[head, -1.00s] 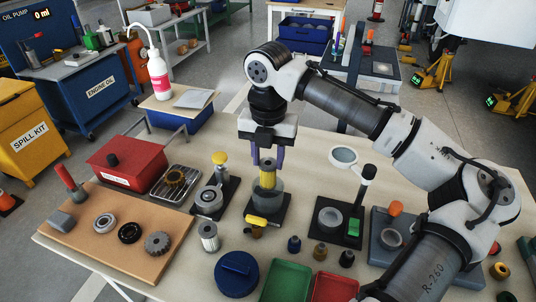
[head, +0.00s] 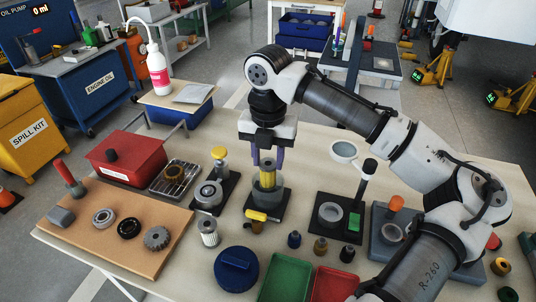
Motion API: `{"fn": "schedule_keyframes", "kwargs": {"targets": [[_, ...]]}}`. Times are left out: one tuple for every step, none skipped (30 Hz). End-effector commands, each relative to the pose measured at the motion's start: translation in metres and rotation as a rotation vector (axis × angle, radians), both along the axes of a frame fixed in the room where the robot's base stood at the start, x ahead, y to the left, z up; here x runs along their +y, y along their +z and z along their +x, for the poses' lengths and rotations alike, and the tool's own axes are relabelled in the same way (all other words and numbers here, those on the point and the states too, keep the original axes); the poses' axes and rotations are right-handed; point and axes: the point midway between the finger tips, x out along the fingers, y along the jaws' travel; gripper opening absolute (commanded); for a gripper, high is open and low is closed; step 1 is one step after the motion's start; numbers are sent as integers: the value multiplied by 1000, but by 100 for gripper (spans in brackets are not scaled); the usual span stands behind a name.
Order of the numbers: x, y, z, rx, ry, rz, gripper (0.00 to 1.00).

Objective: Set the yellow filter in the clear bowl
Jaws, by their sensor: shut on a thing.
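The yellow filter (head: 267,180) is an upright cylinder in the middle of the head view. My gripper (head: 268,164) comes down from above, with one purple finger on each side of the filter's upper part, and is shut on it. The clear bowl (head: 267,203) stands on a dark square base with a yellow lever at its front. The filter's lower part is inside the bowl, seen dimly through its wall. Whether the filter touches the bowl's floor cannot be told.
A stand with a metal cup and yellow knob (head: 209,194) is close on the left. A dark stand with a ring and green block (head: 331,214) is on the right. A blue round lid (head: 236,271), green tray (head: 286,277) and small bottles are in front.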

Motion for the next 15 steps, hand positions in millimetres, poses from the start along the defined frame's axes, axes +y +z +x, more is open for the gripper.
{"fn": "schedule_keyframes", "kwargs": {"targets": [[0,-1,0,0,0,0,17],[0,-2,0,0,0,0,17],[0,-2,0,0,0,0,17],[0,-3,0,0,0,0,17],[0,-4,0,1,0,0,17],[0,-4,0,1,0,0,17],[0,-5,0,1,0,0,17],[0,-5,0,1,0,0,17],[0,-6,0,1,0,0,17],[0,-7,0,1,0,0,17],[0,-7,0,1,0,0,17],[0,-8,0,1,0,0,17],[0,-9,0,1,0,0,17],[0,-9,0,1,0,0,17],[0,-10,0,1,0,0,17]]}}
